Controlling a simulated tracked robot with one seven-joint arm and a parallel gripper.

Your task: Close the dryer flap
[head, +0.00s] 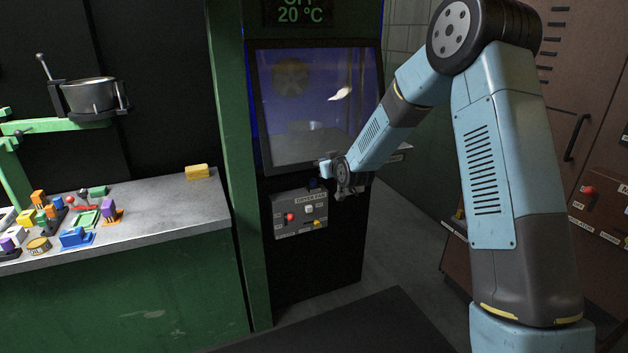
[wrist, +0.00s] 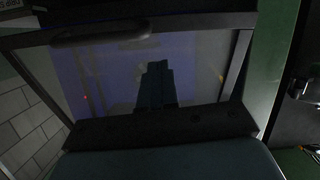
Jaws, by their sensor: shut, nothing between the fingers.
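The dryer flap (head: 300,110) is a clear window in a dark frame on the front of the dark dryer cabinet. In the head view it looks roughly in line with the front, but I cannot tell whether it is fully shut. In the wrist view the flap frame (wrist: 190,22) crosses the top with a dark handle (wrist: 100,33) at upper left. My gripper (head: 326,168) is by the flap's lower right part. In the wrist view my gripper (wrist: 155,68) is shut and empty in front of the window. Whether it touches the flap is unclear.
A DRYER FAN panel (head: 300,212) with a red knob sits below the flap. A green post (head: 232,150) stands left of the dryer. A workbench (head: 150,215) with coloured parts stands farther left. A brown cabinet (head: 590,110) stands at right. Floor shows between.

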